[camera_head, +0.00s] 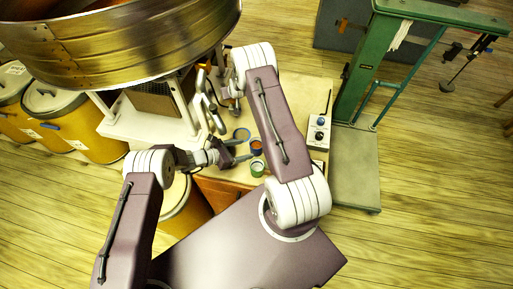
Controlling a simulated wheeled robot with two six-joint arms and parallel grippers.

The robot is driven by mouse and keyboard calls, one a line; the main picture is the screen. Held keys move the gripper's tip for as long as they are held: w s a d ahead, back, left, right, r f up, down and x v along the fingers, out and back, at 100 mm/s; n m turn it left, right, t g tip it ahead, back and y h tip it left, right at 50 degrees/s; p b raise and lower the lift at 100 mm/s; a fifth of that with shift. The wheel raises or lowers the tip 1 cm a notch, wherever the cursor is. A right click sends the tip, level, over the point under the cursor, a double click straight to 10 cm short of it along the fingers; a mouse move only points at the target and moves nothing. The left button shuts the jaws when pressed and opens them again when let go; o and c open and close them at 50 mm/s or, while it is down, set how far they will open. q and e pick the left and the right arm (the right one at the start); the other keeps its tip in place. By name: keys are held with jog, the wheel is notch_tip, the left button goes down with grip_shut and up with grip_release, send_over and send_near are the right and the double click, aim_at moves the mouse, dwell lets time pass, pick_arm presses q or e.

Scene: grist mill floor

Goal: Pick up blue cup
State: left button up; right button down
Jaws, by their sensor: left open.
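A small blue cup (257,151) with an orange-red inside stands upright on the wooden table, right of my left gripper (240,149). My left gripper is open, its dark fingers pointing right toward the cup; nothing shows between them, and I cannot tell whether a fingertip touches the cup. A green cup (257,168) stands just below the blue cup in the picture. My right arm reaches up over the table, right of the cups. Its gripper (234,104) is small and partly hidden near the wrist, so its jaws are unclear.
A blue ring-shaped item (241,133) lies just above the cups. A large metal-banded tub (120,45) overhangs the upper left. A green platform scale (355,170) stands right of the table.

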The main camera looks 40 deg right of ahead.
aim_at(251, 148)
pick_arm(q)
jog(key=shift+x, duration=2.65)
jog(key=shift+r, duration=0.1)
jog(key=c, duration=1.3)
jog(key=v, duration=1.6)
jog(key=shift+s+a+r, duration=0.1)
jog(key=shift+c, duration=0.2)
jog(key=s+a+f, duration=0.2)
jog(key=s+f, duration=0.1)
jog(key=s, duration=0.1)
jog(key=w+d, duration=0.5)
jog(key=w, duration=0.5)
jog(key=shift+w+d+r, duration=0.15)
jog(key=shift+w+d, duration=0.1)
jog(key=shift+d, duration=0.1)
